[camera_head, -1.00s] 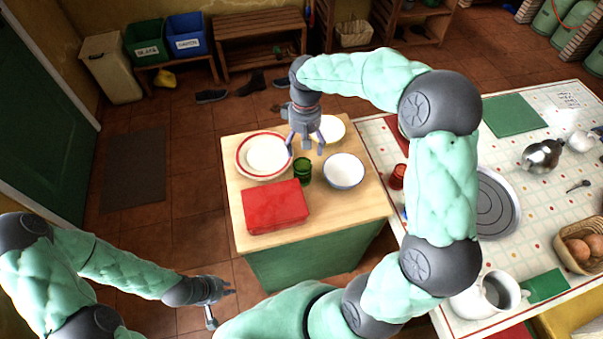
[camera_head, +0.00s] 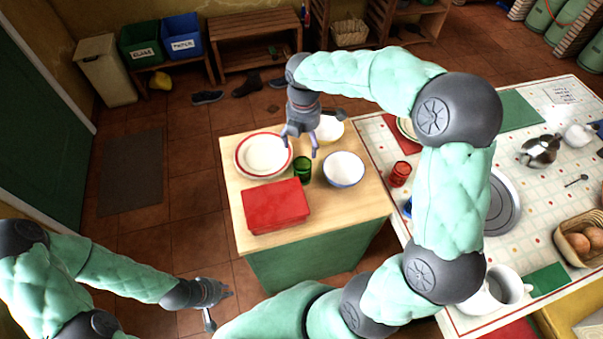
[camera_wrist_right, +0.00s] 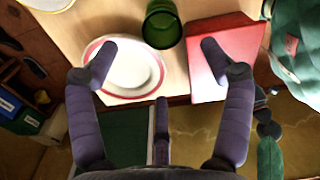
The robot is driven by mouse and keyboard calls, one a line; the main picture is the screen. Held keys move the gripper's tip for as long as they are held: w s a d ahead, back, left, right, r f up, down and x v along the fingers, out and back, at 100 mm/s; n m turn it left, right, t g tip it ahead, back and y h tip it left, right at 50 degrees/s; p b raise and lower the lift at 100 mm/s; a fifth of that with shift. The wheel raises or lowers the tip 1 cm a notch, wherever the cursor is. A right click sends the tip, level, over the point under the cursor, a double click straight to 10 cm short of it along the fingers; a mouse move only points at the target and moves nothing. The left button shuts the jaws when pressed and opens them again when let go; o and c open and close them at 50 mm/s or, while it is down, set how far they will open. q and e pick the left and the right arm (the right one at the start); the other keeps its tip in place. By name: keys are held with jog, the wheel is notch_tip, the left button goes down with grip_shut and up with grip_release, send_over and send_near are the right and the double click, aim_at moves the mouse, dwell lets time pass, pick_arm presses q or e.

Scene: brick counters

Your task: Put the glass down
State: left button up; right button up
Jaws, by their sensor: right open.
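A green glass (camera_head: 303,170) stands upright on the small wooden-topped counter (camera_head: 345,208), between a red-rimmed plate, a red box and a bowl. It also shows at the top of the right wrist view (camera_wrist_right: 161,25), beyond the fingertips. My right gripper (camera_head: 299,149) is open and empty, just behind and above the glass; no finger appears to touch it. In the right wrist view its fingers (camera_wrist_right: 158,60) are spread wide with nothing between them. My left gripper (camera_head: 220,304) hangs low at the front left, away from the counter, with fingers apart and empty.
The red-rimmed plate (camera_head: 263,156), red box (camera_head: 277,205), white bowl (camera_head: 344,169) and a pale dish (camera_head: 329,129) crowd the glass. A red glass (camera_head: 400,173) stands on the tiled counter (camera_head: 560,195) at the right. Bare wood shows at the counter's front right.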

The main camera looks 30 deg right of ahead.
jog(key=b, duration=0.2)
send_near(302, 164)
jog(key=s+f, duration=0.2)
jog(key=shift+n, duration=0.4)
jog(key=f+b, duration=0.1)
jog(key=f, duration=0.1)
jog(key=a+f+b, duration=0.1)
jog(key=f, duration=0.1)
jog(key=shift+s+f, duration=0.1)
jog(key=shift+f, duration=0.2)
grip_shut()
